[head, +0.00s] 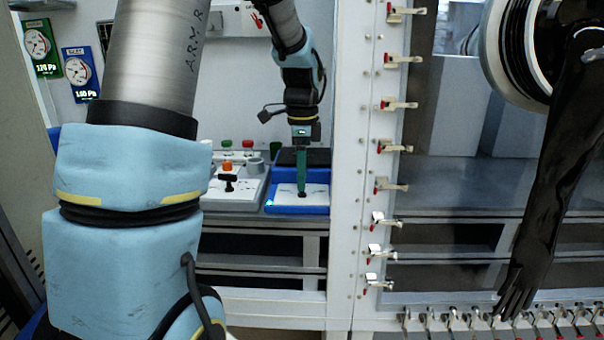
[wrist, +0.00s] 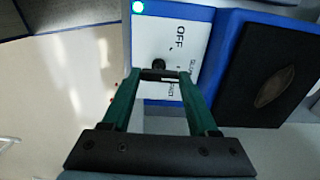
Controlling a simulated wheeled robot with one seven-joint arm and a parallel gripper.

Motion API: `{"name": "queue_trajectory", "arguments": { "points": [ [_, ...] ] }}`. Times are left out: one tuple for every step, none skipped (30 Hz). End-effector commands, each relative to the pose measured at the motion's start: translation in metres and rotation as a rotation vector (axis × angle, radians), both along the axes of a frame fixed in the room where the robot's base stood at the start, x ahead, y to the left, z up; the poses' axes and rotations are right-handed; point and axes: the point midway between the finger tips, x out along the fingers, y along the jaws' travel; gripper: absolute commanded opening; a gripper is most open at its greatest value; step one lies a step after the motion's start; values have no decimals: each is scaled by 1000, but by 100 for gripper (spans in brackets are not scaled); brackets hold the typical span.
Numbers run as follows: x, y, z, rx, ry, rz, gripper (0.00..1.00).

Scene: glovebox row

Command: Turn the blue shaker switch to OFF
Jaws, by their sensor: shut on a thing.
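The blue shaker (head: 297,210) sits on the bench, with a white front panel and a black top pad. In the wrist view its panel (wrist: 150,40) carries the word OFF and other lettering partly hidden by my fingers. The black switch knob (wrist: 158,65) is on the panel between my fingertips. My gripper (wrist: 160,75) has green fingers shut on the knob. In the head view my gripper (head: 302,178) points down onto the panel. The knob's exact pointing direction is hard to tell.
Left of the shaker stands a white device (head: 234,198) with a black T-handle (head: 228,182) and coloured buttons. Gauges (head: 77,67) hang on the left wall. A glovebox frame (head: 350,170) with latches and a black glove (head: 555,150) is at right.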

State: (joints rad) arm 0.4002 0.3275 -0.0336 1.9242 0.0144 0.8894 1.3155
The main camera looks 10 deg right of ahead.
Motion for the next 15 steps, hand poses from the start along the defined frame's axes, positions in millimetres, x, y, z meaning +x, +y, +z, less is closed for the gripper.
{"name": "queue_trajectory", "arguments": {
  "points": [
    [0, 0, 0, 0, 1, 0, 44],
    [0, 0, 0, 0, 1, 0, 40],
    [0, 0, 0, 0, 1, 0, 36],
    [0, 0, 0, 0, 1, 0, 33],
    [0, 0, 0, 0, 1, 0, 29],
    [0, 0, 0, 0, 1, 0, 25],
    [0, 0, 0, 0, 1, 0, 21],
    [0, 0, 0, 0, 1, 0, 18],
    [0, 0, 0, 0, 1, 0, 14],
    [0, 0, 0, 0, 1, 0, 10],
    [0, 0, 0, 0, 1, 0, 7],
    [0, 0, 0, 0, 1, 0, 4],
    [0, 0, 0, 0, 1, 0, 4],
    [-1, 0, 0, 0, 2, 1, 4],
    [-1, 0, 0, 0, 2, 4, 4]
  ]
}}
